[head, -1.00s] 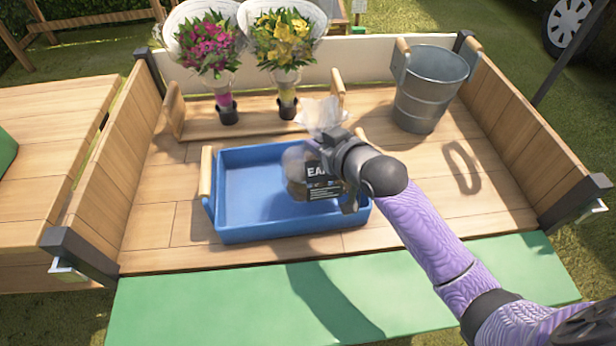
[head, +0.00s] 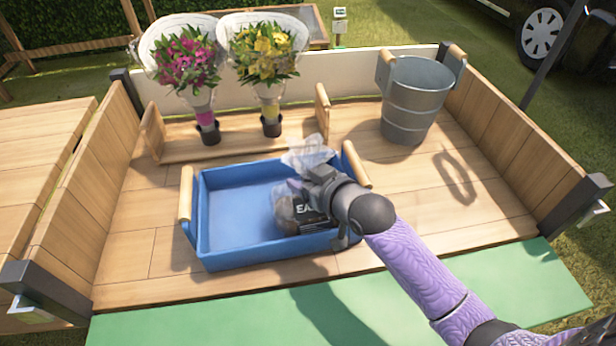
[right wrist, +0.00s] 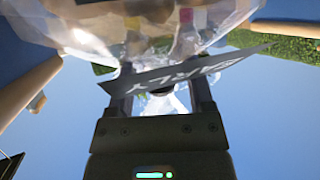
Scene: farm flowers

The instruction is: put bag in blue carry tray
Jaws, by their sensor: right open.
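The clear plastic bag (head: 288,210) has a black label and a crumpled top. It is in the right part of the blue carry tray (head: 225,256), low over or on its floor; I cannot tell which. My right gripper (head: 316,187) is at the bag's right side with its jaws open, partly hiding the bag. In the right wrist view the bag (right wrist: 130,40) and its dark label lie across and just beyond the two spread fingers (right wrist: 160,88). My left gripper is not in view.
Two flower bouquets, pink (head: 187,62) and yellow (head: 266,55), stand in a wooden carrier (head: 175,150) behind the tray. A metal bucket (head: 415,100) stands at the back right. Wooden side walls bound the bed. Bare boards lie right of the tray.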

